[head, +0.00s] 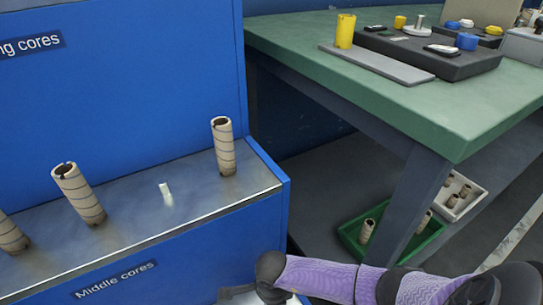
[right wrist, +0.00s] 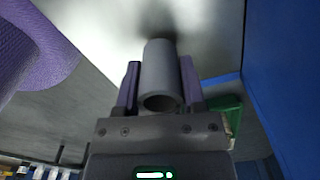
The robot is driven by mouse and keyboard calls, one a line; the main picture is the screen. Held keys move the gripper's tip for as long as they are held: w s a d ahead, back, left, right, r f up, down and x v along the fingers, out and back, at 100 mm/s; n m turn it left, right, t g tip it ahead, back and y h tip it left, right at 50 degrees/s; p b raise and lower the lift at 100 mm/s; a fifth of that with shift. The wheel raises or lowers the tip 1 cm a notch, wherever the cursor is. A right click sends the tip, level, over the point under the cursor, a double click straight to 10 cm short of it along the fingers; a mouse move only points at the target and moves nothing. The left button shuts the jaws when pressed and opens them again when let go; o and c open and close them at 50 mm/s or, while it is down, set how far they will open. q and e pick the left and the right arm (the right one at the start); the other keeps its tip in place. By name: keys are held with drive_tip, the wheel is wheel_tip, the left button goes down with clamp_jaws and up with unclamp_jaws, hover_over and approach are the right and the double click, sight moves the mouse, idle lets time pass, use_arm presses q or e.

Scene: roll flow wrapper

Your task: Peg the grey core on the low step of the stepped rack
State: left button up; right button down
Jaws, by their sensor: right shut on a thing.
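The grey core (right wrist: 160,72) is a plain hollow tube between the two fingers of my right gripper (right wrist: 160,85) in the right wrist view. Its far end is close to a pale metal surface (right wrist: 110,25) with a dark shadow there; I cannot tell if it touches. In the head view my right gripper (head: 236,292) is at the bottom edge, low in front of the stepped rack (head: 220,245). The core is not clear there. The low step is mostly out of the head view, and no peg on it shows. My left gripper is not in view.
Several tan cores, including one upright core (head: 223,146), stand on the middle step; a short white peg (head: 166,194) is bare between them. A green table (head: 440,110) stands right. Under it are a green bin (head: 405,247) and a white bin (head: 470,203) with cores.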

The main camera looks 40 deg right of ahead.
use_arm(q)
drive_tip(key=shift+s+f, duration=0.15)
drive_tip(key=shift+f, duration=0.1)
use_arm(e)
drive_tip(key=shift+f, duration=0.45)
drive_tip(key=shift+f, duration=0.1)
unclamp_jaws()
wheel_tip(320, 180, up, 8)
drive_tip(key=p, duration=0.6)
drive_tip(key=shift+r, duration=0.2)
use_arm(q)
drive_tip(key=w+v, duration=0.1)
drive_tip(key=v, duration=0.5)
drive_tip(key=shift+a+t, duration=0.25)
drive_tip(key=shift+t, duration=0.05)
use_arm(e)
drive_tip(key=shift+f, duration=0.15)
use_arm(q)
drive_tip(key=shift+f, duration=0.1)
